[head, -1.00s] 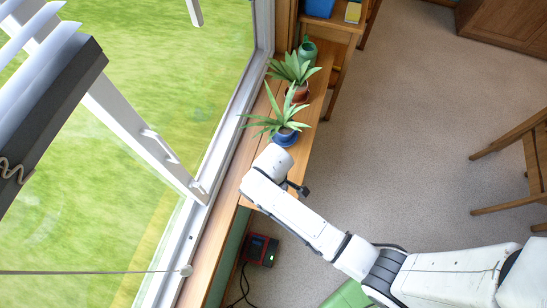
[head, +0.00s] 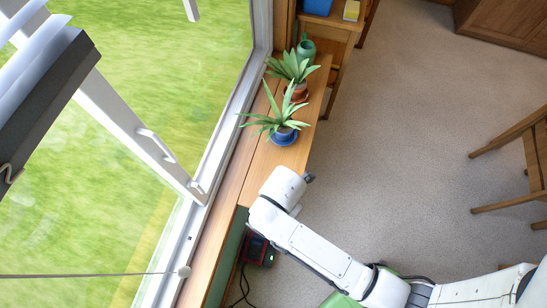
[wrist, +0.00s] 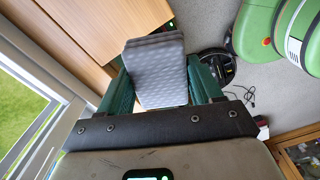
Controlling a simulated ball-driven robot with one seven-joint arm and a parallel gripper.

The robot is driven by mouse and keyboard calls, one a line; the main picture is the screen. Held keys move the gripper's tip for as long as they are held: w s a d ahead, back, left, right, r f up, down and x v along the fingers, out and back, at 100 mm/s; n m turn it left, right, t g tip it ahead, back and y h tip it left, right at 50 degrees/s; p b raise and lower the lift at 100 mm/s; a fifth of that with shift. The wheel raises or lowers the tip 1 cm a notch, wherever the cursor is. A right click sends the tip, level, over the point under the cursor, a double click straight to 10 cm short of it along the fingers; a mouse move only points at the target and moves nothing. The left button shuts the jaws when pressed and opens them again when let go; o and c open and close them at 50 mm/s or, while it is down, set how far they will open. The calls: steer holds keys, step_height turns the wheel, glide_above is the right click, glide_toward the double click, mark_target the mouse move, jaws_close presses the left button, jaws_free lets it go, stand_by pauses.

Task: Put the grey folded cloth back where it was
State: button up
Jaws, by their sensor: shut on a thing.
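The grey folded cloth (wrist: 158,72) is a thick, layered, textured pad in the wrist view. My gripper (wrist: 162,86) is shut on it, with one green finger at each side. The cloth is held out in front of the jaws. A wooden surface (wrist: 88,25) lies beyond it to the left, and I cannot tell whether they touch. In the head view my arm's end is over the near end of the low wooden window bench (head: 262,172); the arm hides the gripper and the cloth there.
Two potted plants, one in a blue pot (head: 284,138) and one in a brown pot (head: 297,93), and a green watering can (head: 306,47) stand farther along the bench. The window frame (head: 215,165) runs along its left. A red device (head: 256,249) sits low by the bench. Carpet (head: 400,140) is open to the right.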

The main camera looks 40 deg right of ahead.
steer(key=w+d+f, duration=0.1)
steer(key=w+f, duration=0.1)
steer(key=w, duration=0.1)
steer(key=w+d+f, duration=0.2)
steer(key=w+f, duration=0.1)
steer(key=w+d+f, duration=0.2)
steer(key=w, duration=0.1)
steer(key=shift+w+f, duration=0.15)
steer(key=shift+f, duration=0.1)
steer(key=shift+w+d+f+b, duration=0.3)
steer(key=shift+w+f, duration=0.15)
steer(key=shift+f, duration=0.2)
steer(key=shift+w+f, duration=0.1)
steer(key=shift+f, duration=1.55)
steer(key=shift+b, duration=0.3)
steer(key=o, duration=1.1)
steer(key=shift+f, duration=0.1)
